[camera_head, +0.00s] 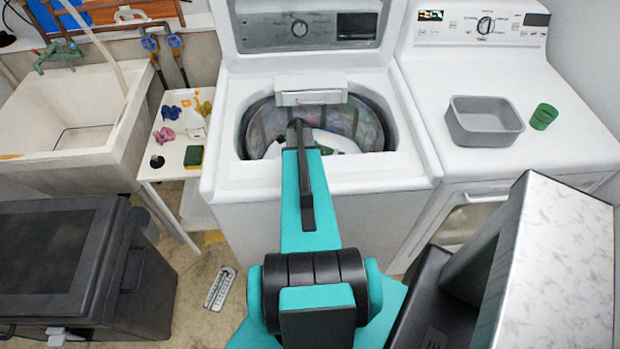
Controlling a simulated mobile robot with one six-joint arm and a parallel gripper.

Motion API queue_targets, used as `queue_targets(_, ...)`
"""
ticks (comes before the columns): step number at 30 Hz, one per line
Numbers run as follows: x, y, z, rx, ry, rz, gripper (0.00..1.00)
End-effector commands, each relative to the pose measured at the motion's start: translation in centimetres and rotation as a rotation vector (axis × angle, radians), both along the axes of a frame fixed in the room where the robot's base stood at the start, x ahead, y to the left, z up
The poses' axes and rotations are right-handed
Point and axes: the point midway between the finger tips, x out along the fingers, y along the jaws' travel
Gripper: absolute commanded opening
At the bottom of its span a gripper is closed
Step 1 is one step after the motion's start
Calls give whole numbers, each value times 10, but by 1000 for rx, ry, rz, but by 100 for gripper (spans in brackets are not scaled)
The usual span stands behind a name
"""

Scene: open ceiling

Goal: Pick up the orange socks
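A small crumpled yellow-orange item (204,107) lies at the back right of the narrow white side table. It may be the orange socks, but it is too small to be sure. My teal arm reaches forward over the open top-loading washer (222,178). My gripper (298,128) is at the far end of the arm, over the washer's drum opening. It is well to the right of the yellow-orange item and apart from it. The arm hides much of the gripper, so its fingers cannot be made out. Something white shows inside the drum, partly hidden.
The side table (170,174) also holds pink crumpled items (171,112), a green sponge (193,156) and a dark round item (157,162). A utility sink (60,175) stands left. A grey bin (485,120) and green cup (543,116) sit on the dryer (480,165).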

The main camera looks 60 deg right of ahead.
Motion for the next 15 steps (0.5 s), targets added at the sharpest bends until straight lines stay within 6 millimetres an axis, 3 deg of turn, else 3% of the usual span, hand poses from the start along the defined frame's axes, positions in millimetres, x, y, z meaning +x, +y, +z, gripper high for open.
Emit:
queue_targets(6, 0, 0, 0, 0, 0, 1, 67)
queue_targets(15, 0, 0, 0, 0, 0, 1, 19)
